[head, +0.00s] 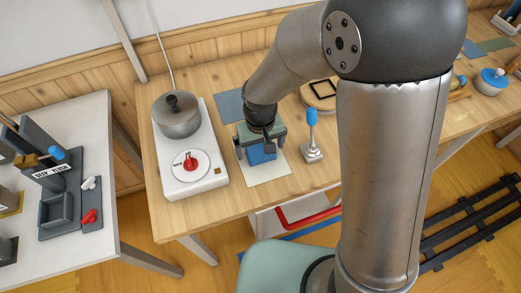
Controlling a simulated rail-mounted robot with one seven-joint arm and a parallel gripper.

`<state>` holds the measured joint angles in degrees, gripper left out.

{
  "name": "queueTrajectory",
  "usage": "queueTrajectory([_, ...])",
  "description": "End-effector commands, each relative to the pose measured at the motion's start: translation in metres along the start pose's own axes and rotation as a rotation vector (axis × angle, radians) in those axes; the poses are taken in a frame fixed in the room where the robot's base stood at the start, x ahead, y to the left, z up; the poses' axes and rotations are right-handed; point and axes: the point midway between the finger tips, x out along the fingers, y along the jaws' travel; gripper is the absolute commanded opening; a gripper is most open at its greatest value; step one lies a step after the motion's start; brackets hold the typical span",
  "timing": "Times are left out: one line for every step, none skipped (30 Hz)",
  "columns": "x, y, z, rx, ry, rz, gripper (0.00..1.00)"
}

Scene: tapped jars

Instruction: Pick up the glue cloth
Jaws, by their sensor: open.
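I cannot tell for sure which thing is the glue cloth. A flat grey-blue sheet (230,106) lies on the wooden table behind my gripper, partly covered by the arm. A white sheet (268,173) lies below my gripper, with a blue block-like thing (262,154) over it. My gripper (261,149) points down above the white sheet, its fingers apart on either side of the blue thing. Whether they touch it cannot be seen.
Left of my gripper is a white hot plate (196,181) with a lidded pot (177,117). A blue-handled stamp-like tool (311,138) stands close on the right, with a round wooden board (319,96) behind it. My arm hides much of the table's right side.

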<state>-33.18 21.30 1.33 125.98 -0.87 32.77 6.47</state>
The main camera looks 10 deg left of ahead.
Motion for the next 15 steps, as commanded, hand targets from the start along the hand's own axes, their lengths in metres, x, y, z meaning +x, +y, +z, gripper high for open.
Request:
queueTrajectory([0.0068,0.0004,0.0005,0.001,-0.003,0.0,0.98])
queueTrajectory([0.0096,0.0005,0.0004,0.001,-0.002,0.0,0.98])
queueTrajectory([0.0126,0.0006,0.0004,0.001,-0.002,0.0,0.98])
queueTrajectory([0.0143,0.0006,0.0002,0.001,-0.001,0.0,0.98])
queueTrajectory([0.0154,0.0007,0.0001,0.001,0.0,0.0,0.98])
queueTrajectory([0.0161,0.0007,0.0,0.002,0.001,0.0,0.98])
queueTrajectory([0.0162,0.0007,0.0,0.002,0.001,0.0,0.98])
queueTrajectory([0.0161,0.0007,-0.0001,0.002,0.001,0.0,0.98])
queueTrajectory([0.016,0.0007,-0.0001,0.002,0.001,0.0,0.98])
queueTrajectory([0.016,0.0007,-0.0001,0.002,0.001,0.0,0.98])
queueTrajectory([0.0159,0.0007,0.0,0.002,0.001,0.0,0.98])
queueTrajectory([0.0159,0.0007,-0.0001,0.002,0.001,0.0,0.93])
queueTrajectory([0.0158,0.0007,0.0,0.002,0.001,0.0,0.84])
queueTrajectory([0.0158,0.0007,0.0,0.002,0.001,0.0,0.76])
queueTrajectory([0.0158,0.0007,0.0,0.002,0.001,0.0,0.65])
